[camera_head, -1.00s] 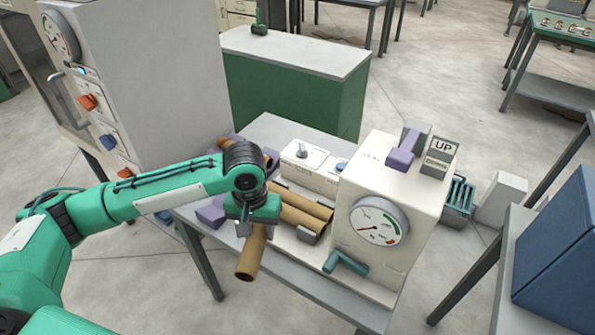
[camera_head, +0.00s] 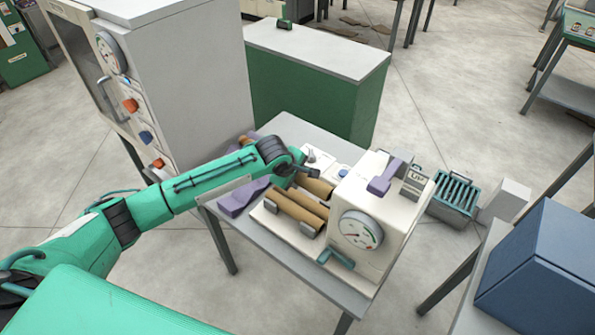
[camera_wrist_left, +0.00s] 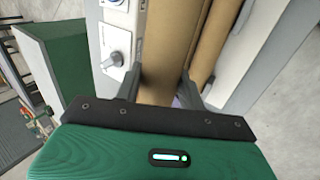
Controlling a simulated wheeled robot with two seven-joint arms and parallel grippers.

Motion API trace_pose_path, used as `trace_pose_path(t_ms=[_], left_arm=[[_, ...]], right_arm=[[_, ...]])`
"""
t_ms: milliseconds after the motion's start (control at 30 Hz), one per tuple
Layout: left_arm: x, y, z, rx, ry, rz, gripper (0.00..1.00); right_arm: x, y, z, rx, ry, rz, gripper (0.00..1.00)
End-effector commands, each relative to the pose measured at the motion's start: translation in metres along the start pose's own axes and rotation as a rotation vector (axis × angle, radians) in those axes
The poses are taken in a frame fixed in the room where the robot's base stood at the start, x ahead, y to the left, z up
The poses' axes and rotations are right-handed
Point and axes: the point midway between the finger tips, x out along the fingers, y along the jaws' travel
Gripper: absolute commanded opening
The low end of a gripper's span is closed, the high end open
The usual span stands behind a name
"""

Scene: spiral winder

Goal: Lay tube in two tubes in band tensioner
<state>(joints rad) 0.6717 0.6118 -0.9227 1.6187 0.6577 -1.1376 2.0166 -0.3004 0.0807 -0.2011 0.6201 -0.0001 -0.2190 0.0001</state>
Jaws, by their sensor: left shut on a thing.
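The band tensioner (camera_head: 368,258) is a cream machine with a round dial, standing on a grey table. Two brown cardboard tubes lie side by side on its bed: the front tube (camera_head: 290,216) and the one behind it (camera_head: 304,201). A third brown tube (camera_head: 316,187) shows behind them, partly hidden by my left arm. My left gripper (camera_head: 312,175) is at this third tube. In the left wrist view my fingers are shut on the held tube (camera_wrist_left: 165,45), and another tube (camera_wrist_left: 213,45) runs beside it on the right. Whether the held tube touches the others is unclear. My right gripper is out of view.
A purple holder (camera_head: 240,198) sits on the table's left, with a brown tube end (camera_head: 246,140) behind my arm. A tall grey cabinet (camera_head: 190,80) stands left. A green-sided bench (camera_head: 315,90) is behind. A blue box (camera_head: 540,265) is at right.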

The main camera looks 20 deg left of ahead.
Motion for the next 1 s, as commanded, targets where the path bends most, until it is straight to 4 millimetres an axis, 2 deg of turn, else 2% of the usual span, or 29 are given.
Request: trace_pose_path(t_ms=[200,633,700,1000], left_arm=[[0.015,-0.009,0.000,0.002,0.000,-0.001,0.17],[0.057,-0.034,0.000,0.003,-0.001,-0.001,0.17],[0.060,-0.036,0.000,0.001,-0.002,-0.003,0.17],[0.083,-0.049,0.000,0.003,-0.001,-0.002,0.17]], right_arm=[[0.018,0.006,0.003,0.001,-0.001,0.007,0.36],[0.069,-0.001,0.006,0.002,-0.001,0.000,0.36],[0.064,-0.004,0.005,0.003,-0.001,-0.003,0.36],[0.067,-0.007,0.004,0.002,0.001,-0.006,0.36]])
